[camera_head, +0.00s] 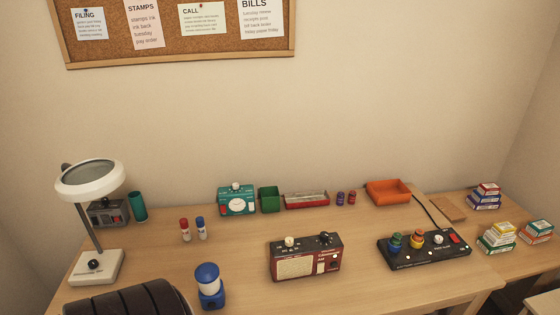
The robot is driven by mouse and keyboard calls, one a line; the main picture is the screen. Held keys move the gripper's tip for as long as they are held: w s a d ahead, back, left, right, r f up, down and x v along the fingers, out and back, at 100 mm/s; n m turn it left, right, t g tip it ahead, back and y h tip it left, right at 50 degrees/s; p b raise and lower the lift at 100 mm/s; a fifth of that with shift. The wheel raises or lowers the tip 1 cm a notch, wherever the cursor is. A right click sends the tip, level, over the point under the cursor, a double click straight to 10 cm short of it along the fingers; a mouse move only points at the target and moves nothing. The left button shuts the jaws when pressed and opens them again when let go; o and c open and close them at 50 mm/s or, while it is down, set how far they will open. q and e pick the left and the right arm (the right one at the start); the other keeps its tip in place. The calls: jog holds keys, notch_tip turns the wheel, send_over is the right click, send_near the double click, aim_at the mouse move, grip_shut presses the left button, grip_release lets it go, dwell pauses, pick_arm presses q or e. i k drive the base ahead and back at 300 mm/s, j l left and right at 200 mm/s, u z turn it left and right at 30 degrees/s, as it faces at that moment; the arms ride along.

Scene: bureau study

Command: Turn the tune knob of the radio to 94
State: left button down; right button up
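A dark red radio (333,263) stands upright on the desk, right of the middle, with a cream speaker panel on its front left. A cream knob (289,241) and a dark knob (324,238) sit on its top. Small labels and a scale show on its front right, but they are too small to read. I cannot tell which knob is the tune knob or what number is set. Neither of my grippers is in view, and nothing touches the radio.
The desk (160,256) is clear around the radio. A lamp (92,180) stands far left. A dark padded chair back (130,302) is in front.

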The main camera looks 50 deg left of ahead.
aim_at(289, 240)
jog(key=u, duration=1.4)
